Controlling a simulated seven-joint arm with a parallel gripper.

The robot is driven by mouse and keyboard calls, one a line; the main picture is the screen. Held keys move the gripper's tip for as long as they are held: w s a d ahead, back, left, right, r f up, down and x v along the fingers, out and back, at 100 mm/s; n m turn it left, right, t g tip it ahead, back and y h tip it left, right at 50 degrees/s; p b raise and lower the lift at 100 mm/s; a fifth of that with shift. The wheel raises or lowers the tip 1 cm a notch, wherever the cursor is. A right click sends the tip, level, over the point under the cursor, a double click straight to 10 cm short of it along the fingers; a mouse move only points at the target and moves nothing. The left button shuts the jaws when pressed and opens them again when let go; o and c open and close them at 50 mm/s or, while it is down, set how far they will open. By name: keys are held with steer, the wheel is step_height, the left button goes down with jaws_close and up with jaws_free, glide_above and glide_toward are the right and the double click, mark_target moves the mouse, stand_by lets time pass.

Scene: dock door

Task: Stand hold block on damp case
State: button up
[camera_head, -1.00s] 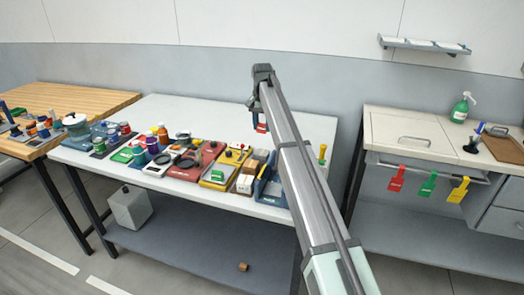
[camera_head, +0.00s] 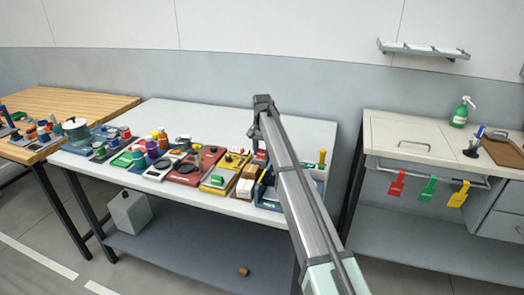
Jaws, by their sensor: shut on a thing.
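My gripper (camera_head: 257,136) hangs over the right part of the white table, partly hidden by my arm. It is shut on a small red piece (camera_head: 261,154), which looks like the hold block; its lower end is close to the cartons and blue tray, and I cannot tell whether it touches anything. A tan and white carton stack (camera_head: 246,184) stands just left of and below it. I cannot tell which carton is the damp case, as any marks are too small to read.
A blue tray (camera_head: 267,199) stands right of the cartons, partly behind my arm. Trays and bottles crowd the front left of the white table (camera_head: 215,117); its back is clear. Red (camera_head: 396,183), green (camera_head: 427,189) and yellow (camera_head: 458,194) tags hang from the right bench.

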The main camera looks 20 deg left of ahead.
steer(key=shift+f, duration=0.1)
steer(key=o, duration=1)
step_height(320, 180, up, 12)
steer(key=shift+r, duration=0.1)
stand_by(0.4)
